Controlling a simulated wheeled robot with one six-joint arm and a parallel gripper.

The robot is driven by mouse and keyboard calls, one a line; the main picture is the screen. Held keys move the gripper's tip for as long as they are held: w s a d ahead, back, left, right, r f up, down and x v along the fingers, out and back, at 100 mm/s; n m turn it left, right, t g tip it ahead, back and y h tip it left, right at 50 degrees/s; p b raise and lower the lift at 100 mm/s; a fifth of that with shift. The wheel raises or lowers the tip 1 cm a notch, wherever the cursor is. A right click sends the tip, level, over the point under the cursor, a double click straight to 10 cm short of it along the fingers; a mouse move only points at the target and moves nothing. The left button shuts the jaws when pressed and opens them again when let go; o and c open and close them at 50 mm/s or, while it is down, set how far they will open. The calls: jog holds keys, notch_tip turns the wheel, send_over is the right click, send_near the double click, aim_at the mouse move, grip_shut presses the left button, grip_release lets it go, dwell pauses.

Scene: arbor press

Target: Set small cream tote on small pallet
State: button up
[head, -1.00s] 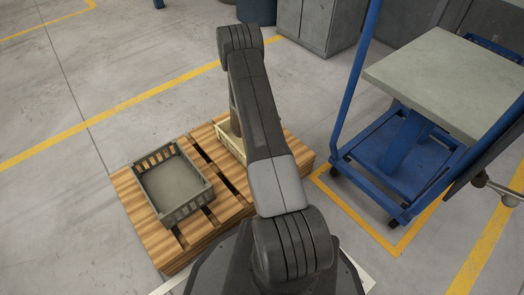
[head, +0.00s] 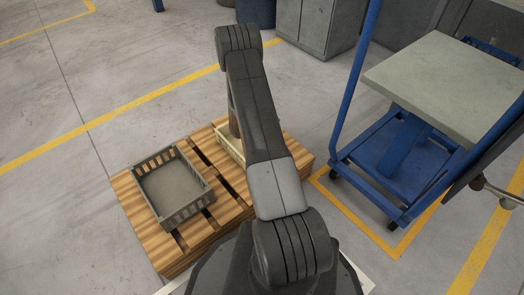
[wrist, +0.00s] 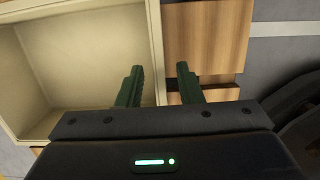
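The small cream tote (head: 228,147) rests on the wooden pallet (head: 132,208), beside the grey crate and partly hidden behind my arm. In the wrist view the open inside of the cream tote (wrist: 75,60) fills the left, and pallet boards (wrist: 208,40) show to the right of its wall. My gripper (wrist: 158,78) is open, with its two green fingers on either side of that wall. The left finger is over the tote's inside and the right one is outside it. A gap shows between the fingers and the wall. My gripper is hidden in the head view.
A grey crate (head: 173,190) with slotted sides stands on the left of the pallet. A blue cart (head: 400,165) with a grey top stands to the right. Grey cabinets (head: 322,28) are at the back. The floor left of the pallet is clear.

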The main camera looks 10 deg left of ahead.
notch_tip(320, 180, up, 10)
jog(key=s+p, duration=0.1)
jog(key=p, duration=0.2)
jog(key=shift+s+a+r+p, duration=0.15)
jog(key=shift+a+p, duration=0.2)
jog(key=shift+a, duration=0.1)
dwell(0.9)
